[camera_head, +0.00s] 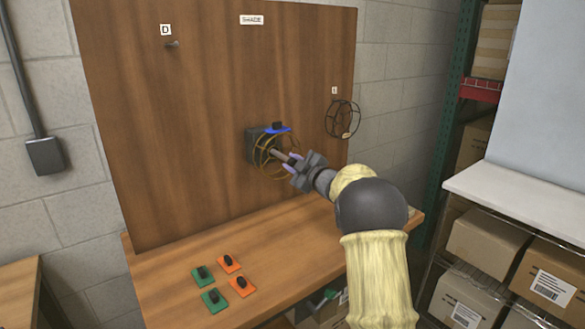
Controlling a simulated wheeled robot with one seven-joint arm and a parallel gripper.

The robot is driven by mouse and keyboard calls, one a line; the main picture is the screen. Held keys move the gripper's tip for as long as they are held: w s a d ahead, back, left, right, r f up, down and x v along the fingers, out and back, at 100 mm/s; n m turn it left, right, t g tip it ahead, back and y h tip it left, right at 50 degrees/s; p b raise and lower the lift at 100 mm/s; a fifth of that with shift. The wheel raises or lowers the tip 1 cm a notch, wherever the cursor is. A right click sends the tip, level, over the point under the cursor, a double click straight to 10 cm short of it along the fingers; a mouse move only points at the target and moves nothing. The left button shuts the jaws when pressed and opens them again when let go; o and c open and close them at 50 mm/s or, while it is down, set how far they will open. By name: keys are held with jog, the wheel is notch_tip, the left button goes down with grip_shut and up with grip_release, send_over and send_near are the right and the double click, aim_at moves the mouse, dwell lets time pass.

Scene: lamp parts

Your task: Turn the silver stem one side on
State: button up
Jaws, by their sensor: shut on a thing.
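The silver stem (280,155) is a short thin rod sticking out from a dark block (251,146) on the upright wooden board. A brass-coloured wire ring frame (258,147) stands around the stem. My gripper (291,162) comes from the lower right and is shut on the outer end of the stem. Its fingers hide that end. A blue piece (278,129) with a black knob sits at the top of the block. The side of the stem facing away from the camera is hidden.
A black wire cage (342,119) hangs on the board to the right, under a small label. A peg (173,44) sits under label D at upper left. Green and orange tiles with black knobs (229,264) lie on the wooden bench (158,291). The bench's middle is clear.

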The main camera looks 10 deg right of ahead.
dwell(0.3)
jog(key=o, duration=1)
jog(key=b+v, duration=0.2)
jog(key=v, duration=1.5)
jog(key=shift+s+d+f, duration=0.1)
jog(key=shift+s, duration=0.1)
